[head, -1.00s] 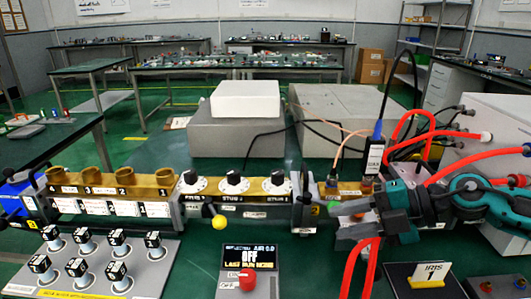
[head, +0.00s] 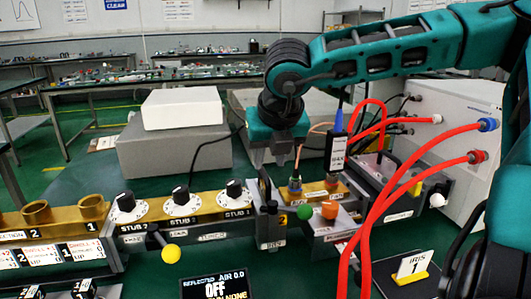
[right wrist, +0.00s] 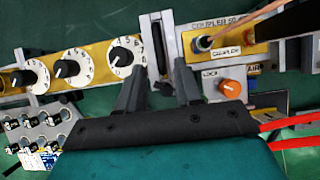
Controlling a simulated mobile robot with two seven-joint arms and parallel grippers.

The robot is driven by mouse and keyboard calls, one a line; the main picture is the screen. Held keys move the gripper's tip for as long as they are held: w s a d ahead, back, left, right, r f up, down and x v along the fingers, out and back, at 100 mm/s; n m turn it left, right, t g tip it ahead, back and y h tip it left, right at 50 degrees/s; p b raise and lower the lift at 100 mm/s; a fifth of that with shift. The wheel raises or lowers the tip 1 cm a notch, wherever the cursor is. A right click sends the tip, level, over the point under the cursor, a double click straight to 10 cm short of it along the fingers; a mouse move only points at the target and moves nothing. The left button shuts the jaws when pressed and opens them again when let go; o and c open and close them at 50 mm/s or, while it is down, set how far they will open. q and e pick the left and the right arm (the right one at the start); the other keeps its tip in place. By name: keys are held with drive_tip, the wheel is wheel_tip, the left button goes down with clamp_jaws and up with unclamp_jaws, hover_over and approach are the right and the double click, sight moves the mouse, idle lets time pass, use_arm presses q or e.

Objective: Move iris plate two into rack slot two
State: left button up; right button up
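A dark upright plate (head: 264,186) stands in the narrow gap of the waveguide line, above the block labelled IRIS (head: 270,241). It also shows in the right wrist view (right wrist: 158,46). No number is readable on it, so I cannot tell whether it is iris plate two. My right gripper (head: 270,160) points down just above and behind this gap. Its two fingers are apart with nothing between them, also in the right wrist view (right wrist: 160,72). Slot two is not identifiable. My left gripper is out of view.
Stub tuner knobs (head: 180,198) and a yellow ball-ended lever (head: 170,251) lie left of the gap. The coupler with its cable (head: 294,188) and an orange knob (head: 329,209) lie right. Red hoses (head: 400,180) loop across the right side. A display box (head: 222,284) stands in front.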

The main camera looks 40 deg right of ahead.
sight(266, 174)
drive_tip(key=shift+x, duration=1)
drive_tip(key=b+x, duration=0.5)
drive_tip(key=shift+f, duration=0.25)
drive_tip(key=shift+w+d+f+b, duration=0.1)
drive_tip(key=shift+w+f+b, duration=0.2)
drive_tip(key=shift+b, duration=0.25)
clamp_jaws()
drive_tip(key=shift+r, duration=0.2)
idle(0.8)
